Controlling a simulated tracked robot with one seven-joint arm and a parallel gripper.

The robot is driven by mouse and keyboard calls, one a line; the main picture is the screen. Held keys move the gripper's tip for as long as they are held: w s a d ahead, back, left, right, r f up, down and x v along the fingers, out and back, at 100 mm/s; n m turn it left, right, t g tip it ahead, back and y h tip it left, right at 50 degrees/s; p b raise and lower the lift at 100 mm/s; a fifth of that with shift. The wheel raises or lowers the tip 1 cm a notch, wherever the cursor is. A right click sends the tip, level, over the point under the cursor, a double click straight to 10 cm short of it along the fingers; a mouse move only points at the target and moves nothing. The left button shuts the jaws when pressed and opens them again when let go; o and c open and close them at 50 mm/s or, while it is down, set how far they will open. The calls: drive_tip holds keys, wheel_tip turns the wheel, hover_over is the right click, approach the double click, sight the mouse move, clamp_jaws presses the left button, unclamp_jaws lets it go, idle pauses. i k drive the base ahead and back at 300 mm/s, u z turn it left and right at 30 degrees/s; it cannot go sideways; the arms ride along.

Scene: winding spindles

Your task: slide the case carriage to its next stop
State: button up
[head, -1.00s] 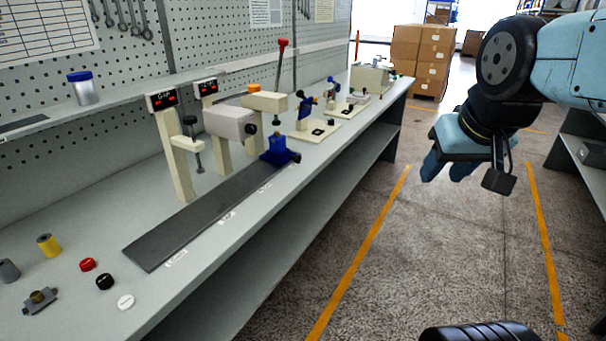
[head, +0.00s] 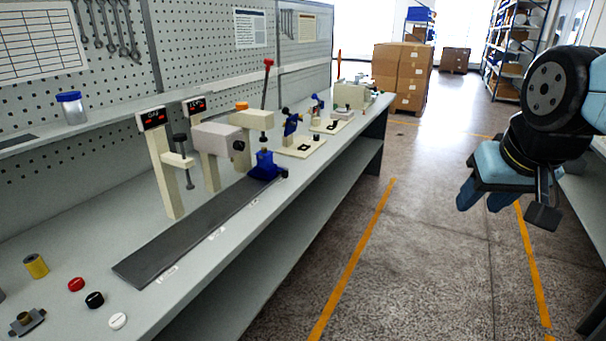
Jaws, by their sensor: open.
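The case carriage, which I take to be the blue block (head: 265,166) with a dark knob on its right side, sits at the far end of the dark flat rail (head: 190,236) on the bench. White labels (head: 218,234) lie along the rail's front edge. Cream posts with small displays (head: 153,119) and a grey press head (head: 217,141) stand behind the rail. My gripper (head: 485,203) hangs over the aisle at the right, well apart from the bench and the carriage. Its fingers point down and hold nothing that I can see.
On the near bench end are a yellow spool (head: 36,266), red (head: 76,284), black (head: 94,300) and white (head: 118,321) caps, and a small metal fixture (head: 27,321). Further fixtures (head: 299,146) stand beyond the carriage. Cartons (head: 401,76) stand at the back. The aisle floor (head: 420,255) is clear.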

sight(274, 172)
drive_tip(key=z, duration=0.1)
drive_tip(key=i, duration=1)
drive_tip(key=u, duration=0.1)
